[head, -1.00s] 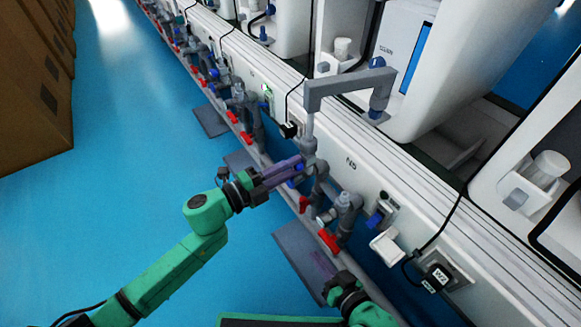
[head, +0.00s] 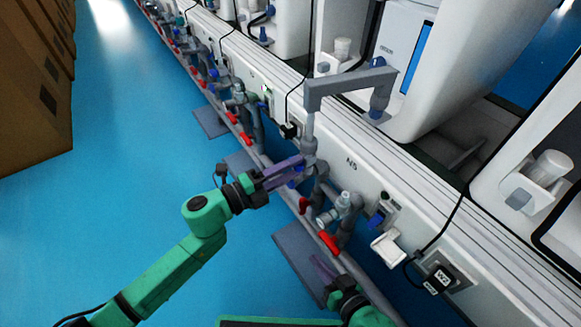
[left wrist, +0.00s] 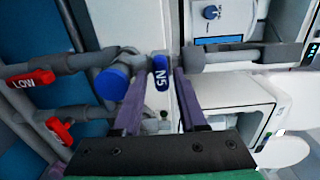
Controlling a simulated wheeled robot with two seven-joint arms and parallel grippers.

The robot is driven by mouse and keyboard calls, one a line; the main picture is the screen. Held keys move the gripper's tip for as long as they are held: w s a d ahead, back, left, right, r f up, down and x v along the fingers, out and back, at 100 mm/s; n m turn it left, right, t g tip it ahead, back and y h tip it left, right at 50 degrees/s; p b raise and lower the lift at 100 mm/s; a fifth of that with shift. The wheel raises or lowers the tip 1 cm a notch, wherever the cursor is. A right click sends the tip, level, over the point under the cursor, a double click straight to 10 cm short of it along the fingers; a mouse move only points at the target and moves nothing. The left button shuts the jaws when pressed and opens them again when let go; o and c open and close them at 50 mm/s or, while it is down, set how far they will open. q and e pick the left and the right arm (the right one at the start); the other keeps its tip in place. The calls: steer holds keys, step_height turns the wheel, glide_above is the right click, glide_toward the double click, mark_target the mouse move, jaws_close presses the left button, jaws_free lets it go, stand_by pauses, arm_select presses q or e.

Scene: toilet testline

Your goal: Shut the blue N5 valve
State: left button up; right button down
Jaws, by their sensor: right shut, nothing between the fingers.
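My right gripper (head: 318,262) is low in the head view, shut and empty, apart from the pipes.
A round blue knob (left wrist: 112,83) sits just left of the handle in the left wrist view. Red levers (head: 329,242) and grey pipes (head: 346,210) lie close to the right. A grey overhead pipe (head: 345,83) rises above. Open blue floor (head: 130,150) is at left.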

arm_select(q)
steer(key=shift+r, duration=0.1)
stand_by(0.3)
steer(key=p+v, duration=0.2)
steer(key=v, duration=1.2)
steer(key=shift+s+a, duration=0.2)
steer(key=shift+a, duration=0.05)
